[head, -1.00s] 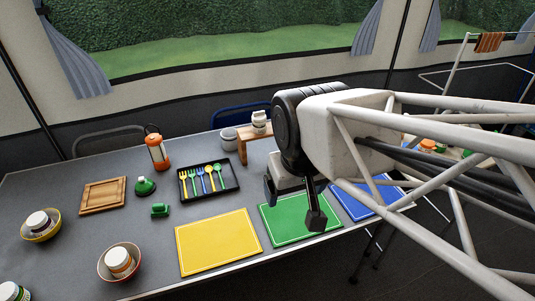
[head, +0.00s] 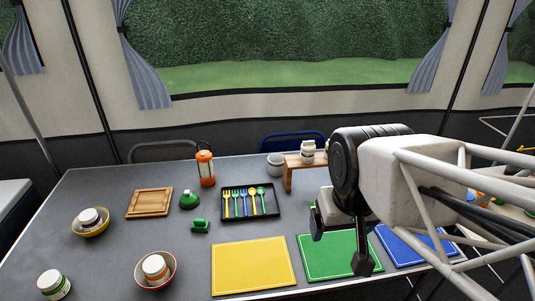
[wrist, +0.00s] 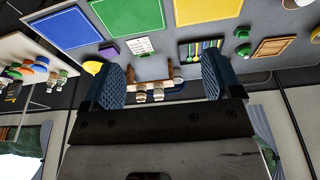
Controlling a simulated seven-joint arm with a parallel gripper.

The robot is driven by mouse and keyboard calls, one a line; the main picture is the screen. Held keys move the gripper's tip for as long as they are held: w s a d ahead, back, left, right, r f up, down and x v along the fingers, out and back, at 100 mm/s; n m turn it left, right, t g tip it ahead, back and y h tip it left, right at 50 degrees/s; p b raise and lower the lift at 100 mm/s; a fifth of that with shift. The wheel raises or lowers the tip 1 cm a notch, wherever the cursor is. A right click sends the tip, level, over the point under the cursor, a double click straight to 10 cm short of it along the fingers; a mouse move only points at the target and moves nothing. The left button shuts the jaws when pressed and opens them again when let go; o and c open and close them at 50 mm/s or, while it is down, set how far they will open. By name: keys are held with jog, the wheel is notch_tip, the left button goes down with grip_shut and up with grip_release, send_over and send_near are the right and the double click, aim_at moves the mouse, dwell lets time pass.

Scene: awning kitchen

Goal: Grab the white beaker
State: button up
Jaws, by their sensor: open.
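Pale cups stand at the back of the table; I cannot tell for sure which is the white beaker. A greyish-white cup (head: 275,164) stands on the table just left of a small wooden stand (head: 289,178). A white cup-like vessel (head: 307,152) sits on top of the stand, with another pale one partly hidden by my arm. In the wrist view, pale vessels (wrist: 158,95) show by the stand, beyond the fingers. My gripper (head: 340,240) is open and empty above the green mat (head: 318,270), in front of the stand. Its spread fingers also show in the wrist view (wrist: 163,66).
A black tray of coloured cutlery (head: 227,212) lies left of the stand. An orange lantern (head: 205,168), a wooden board (head: 150,203) and bowls (head: 91,229) with jars are further left. Yellow (head: 252,266) and blue (head: 413,247) mats flank the green one.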

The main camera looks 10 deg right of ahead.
dwell(0.4)
jog(key=shift+o, duration=1)
jog(key=shift+r, duration=0.1)
jog(key=w+v, duration=0.1)
jog(key=v, duration=0.4)
jog(key=w+d+r+n+t+h, duration=0.1)
jog(key=w+d+r+n+h, duration=0.15)
jog(key=w+n, duration=0.7)
jog(key=w+d+r+n+t+h, duration=0.1)
jog(key=w+d+r+n+h, duration=0.2)
jog(key=w, duration=1.4)
jog(key=w+a+f+n+t+h, duration=0.15)
jog(key=w+a+n, duration=0.35)
jog(key=w, duration=0.6)
jog(key=w+a+f+n+t, duration=0.25)
jog(key=w+n, duration=0.35)
jog(key=w, duration=0.5)
jog(key=w+a+f+n+t, duration=0.1)
jog(key=w+a+n+t, duration=0.4)
jog(key=w, duration=0.6)
jog(key=f, duration=1.2)
jog(key=f+g, duration=0.1)
jog(key=f, duration=1.2)
jog(key=d+f+n+g, duration=0.1)
jog(key=f, duration=1.2)
jog(key=shift+s+d, duration=0.1)
jog(key=shift+s, duration=0.05)
